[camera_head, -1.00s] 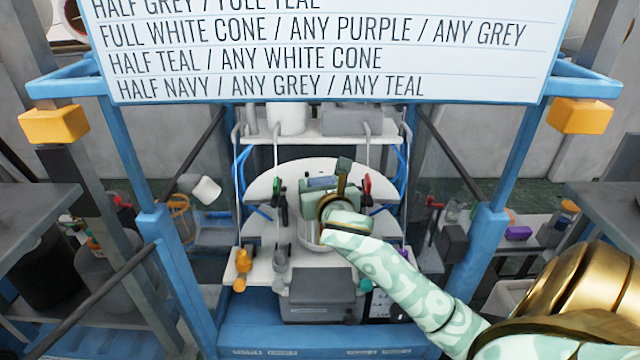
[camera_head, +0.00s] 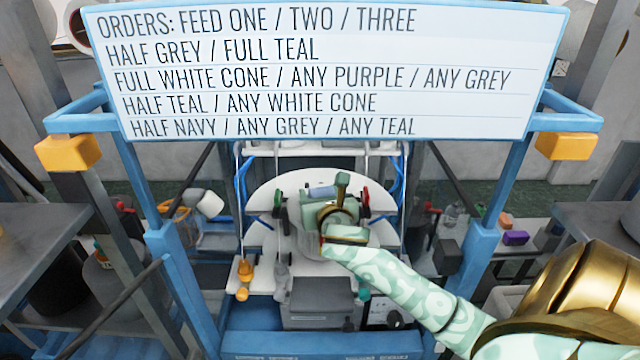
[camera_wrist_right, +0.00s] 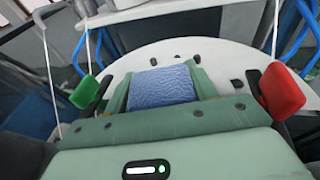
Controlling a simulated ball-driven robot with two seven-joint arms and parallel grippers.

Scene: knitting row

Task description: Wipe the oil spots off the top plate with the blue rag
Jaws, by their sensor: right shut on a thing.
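My right gripper (camera_head: 324,195) is shut on the blue rag (camera_wrist_right: 162,86), which shows between its two green fingers in the right wrist view. In the head view a small bluish strip of the rag (camera_head: 322,190) shows at the fingertips. The gripper is over the round white top plate (camera_head: 290,183), reaching in from its front; whether the rag touches the plate I cannot tell. In the wrist view several small dark spots lie on the plate (camera_wrist_right: 225,56) beyond the rag; which are oil I cannot tell. My left gripper is not in view.
A green block (camera_wrist_right: 84,92) and a red block (camera_wrist_right: 281,90) on dark stems flank my gripper closely. Thin white cords and blue tubes rise beside the plate. Blue frame posts (camera_head: 495,190) stand either side. A large order board (camera_head: 320,75) hangs above, in front.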

